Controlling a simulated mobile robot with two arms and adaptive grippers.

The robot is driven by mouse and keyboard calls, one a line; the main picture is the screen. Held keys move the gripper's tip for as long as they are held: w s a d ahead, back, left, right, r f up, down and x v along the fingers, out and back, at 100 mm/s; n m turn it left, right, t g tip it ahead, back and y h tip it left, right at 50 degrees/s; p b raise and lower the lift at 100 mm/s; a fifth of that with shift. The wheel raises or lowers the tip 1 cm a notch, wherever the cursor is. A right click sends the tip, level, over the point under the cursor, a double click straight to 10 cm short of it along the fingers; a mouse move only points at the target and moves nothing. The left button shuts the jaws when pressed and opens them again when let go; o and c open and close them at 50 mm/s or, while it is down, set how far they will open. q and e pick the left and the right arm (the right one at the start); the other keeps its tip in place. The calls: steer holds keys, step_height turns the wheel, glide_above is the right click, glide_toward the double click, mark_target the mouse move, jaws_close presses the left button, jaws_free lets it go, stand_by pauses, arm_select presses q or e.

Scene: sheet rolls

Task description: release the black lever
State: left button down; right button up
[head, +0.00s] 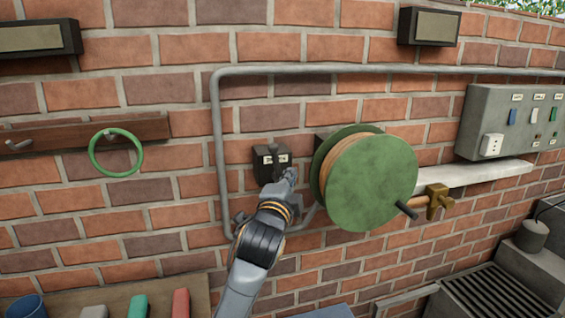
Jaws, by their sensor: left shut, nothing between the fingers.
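The black lever (273,149) is a small dark handle on a dark box (262,163) with small white labels, mounted on the brick wall left of the green reel. My left gripper (289,173) is at the lower right of this box, just below the lever. It is shut with nothing held. It covers part of the box's lower right, and I cannot tell whether it touches the lever. My right gripper is not in view.
A green reel (372,185) stands out from the wall close to my gripper's right, with a brass tap (438,201) beyond it. A grey pipe (216,140) runs around the box. A green ring (116,153) hangs at left. A switch panel (515,120) is at right.

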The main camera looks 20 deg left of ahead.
mark_target(275, 163)
arm_select(q)
steer(key=w+r+p, duration=0.1)
steer(key=w+p, duration=0.1)
steer(key=w, duration=0.7)
steer(key=a, duration=0.1)
steer(key=s+a+p, duration=0.1)
steer(key=a+f+p, duration=0.1)
steer(key=a, duration=0.1)
steer(key=shift+s+a, duration=0.1)
steer(key=shift+s, duration=0.3)
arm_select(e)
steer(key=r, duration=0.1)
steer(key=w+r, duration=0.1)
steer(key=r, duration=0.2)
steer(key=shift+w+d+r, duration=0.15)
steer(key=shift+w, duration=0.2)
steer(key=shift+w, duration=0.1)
